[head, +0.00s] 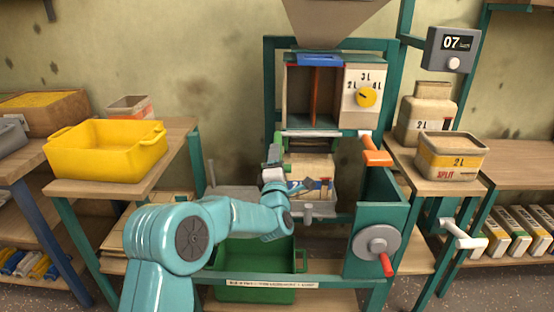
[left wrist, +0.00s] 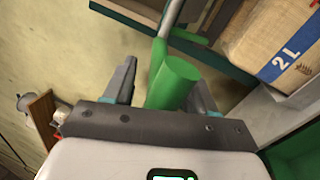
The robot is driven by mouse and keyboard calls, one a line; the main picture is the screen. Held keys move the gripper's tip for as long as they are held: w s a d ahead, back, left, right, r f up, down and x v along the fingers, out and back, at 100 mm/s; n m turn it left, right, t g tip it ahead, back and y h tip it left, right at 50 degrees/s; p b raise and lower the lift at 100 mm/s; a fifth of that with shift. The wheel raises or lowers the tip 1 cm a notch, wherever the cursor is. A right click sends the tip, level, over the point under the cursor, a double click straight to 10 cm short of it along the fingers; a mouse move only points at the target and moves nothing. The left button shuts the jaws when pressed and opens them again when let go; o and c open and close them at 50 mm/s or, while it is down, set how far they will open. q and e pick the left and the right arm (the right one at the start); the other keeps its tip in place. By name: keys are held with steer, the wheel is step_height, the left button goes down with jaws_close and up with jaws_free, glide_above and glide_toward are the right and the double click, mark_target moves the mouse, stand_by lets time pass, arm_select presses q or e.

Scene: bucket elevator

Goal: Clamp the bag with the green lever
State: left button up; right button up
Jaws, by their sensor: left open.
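The green lever (head: 278,142) is on the left side of the machine frame, beside the bag. In the left wrist view its thick green handle (left wrist: 174,84) stands between the two fingers of my left gripper (left wrist: 160,88). The fingers are apart, one on each side of the handle, with no clear grip on it. In the head view my left gripper (head: 273,156) is at the lever, partly hidden by my wrist. The paper bag (head: 310,166) is under the spout, its lower part covered by my arm; its blue 2L stripe shows in the left wrist view (left wrist: 290,52). My right gripper is out of view.
An orange-handled lever (head: 376,153) and a red-handled crank wheel (head: 377,242) are to the right of the bag. A green crate (head: 256,290) sits below.

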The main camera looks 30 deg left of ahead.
arm_select(q)
steer(key=shift+w+a, duration=0.1)
steer(key=shift+w, duration=0.05)
jaws_close()
steer(key=shift+r+p, duration=0.55)
steer(key=shift+p, duration=0.1)
step_height(320, 180, up, 6)
steer(key=g+h+p, duration=0.3)
steer(key=g+p, duration=0.2)
steer(key=p, duration=0.8)
steer(key=shift+w+f, duration=0.1)
steer(key=shift+p, duration=0.55)
steer(key=shift+w+a+r+p, duration=0.2)
steer(key=shift+r+p, duration=0.15)
steer(key=shift+r, duration=0.15)
